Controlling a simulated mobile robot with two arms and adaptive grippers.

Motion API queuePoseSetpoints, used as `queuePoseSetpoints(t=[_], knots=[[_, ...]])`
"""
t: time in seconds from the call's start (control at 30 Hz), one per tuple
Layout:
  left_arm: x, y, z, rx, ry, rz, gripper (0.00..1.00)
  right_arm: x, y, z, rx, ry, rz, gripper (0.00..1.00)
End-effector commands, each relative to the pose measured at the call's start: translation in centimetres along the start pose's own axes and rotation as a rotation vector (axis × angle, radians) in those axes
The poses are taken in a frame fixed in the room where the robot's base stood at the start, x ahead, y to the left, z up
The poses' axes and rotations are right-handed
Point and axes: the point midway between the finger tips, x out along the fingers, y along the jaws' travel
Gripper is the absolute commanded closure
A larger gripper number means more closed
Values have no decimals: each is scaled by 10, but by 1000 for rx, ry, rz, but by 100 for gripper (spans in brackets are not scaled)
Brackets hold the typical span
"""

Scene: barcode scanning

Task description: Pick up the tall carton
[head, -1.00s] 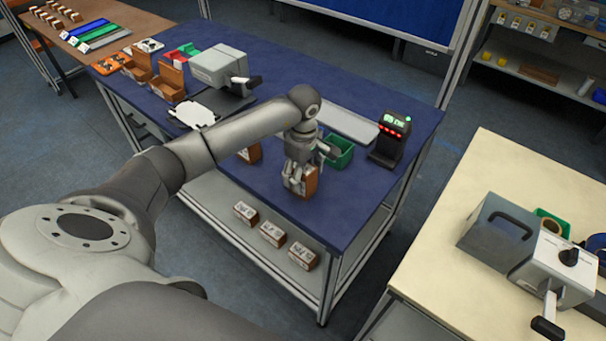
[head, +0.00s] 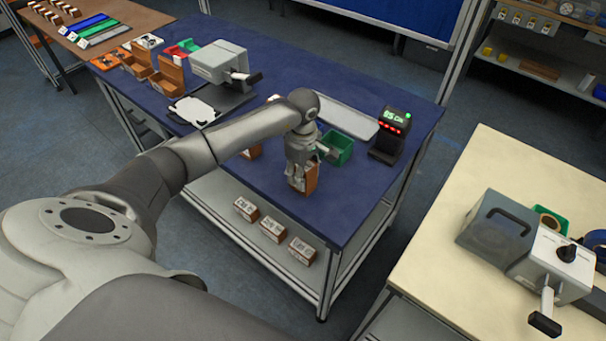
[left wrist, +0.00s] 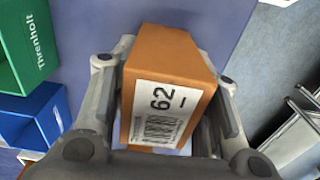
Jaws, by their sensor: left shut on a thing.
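The tall carton (head: 310,180) is orange-brown with a white label. It is at the front part of the blue table, below my left gripper (head: 301,172). In the left wrist view the carton (left wrist: 172,70) fills the space between the two fingers, and its label shows "62" and a barcode. My left gripper (left wrist: 165,110) is shut on it, with a finger along each side. I cannot tell whether the carton's base touches the table. My right gripper is not in view.
A green bin (head: 338,148) stands just behind the carton, and a scanner with a lit display (head: 390,132) stands to the right. Several small boxes (head: 272,229) sit on the lower shelf. The blue table (head: 350,200) is clear to the carton's right.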

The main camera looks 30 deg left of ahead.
Motion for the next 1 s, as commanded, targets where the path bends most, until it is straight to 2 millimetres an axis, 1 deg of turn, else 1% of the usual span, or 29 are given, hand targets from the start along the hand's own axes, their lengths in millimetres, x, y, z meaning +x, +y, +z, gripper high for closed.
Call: queuePoseSetpoints(t=[0.17, 0.27, 0.37, 0.43, 0.47, 0.77, 1.0], knots=[[-3, 1, 0, 0, 1, 2, 89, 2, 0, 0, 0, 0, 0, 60], [-7, 1, 0, 0, 1, 4, 89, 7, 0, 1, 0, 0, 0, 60], [-17, 2, -1, 1, 3, 6, 89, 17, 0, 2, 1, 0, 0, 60], [-29, 2, -2, 0, 3, 9, 89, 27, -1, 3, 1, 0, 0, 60], [-35, 7, -3, -2, 2, 9, 89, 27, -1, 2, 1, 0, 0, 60], [-91, 47, -26, -3, 0, 8, 89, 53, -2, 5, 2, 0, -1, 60], [-109, 83, -47, -4, -2, 4, 89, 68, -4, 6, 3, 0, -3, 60]])
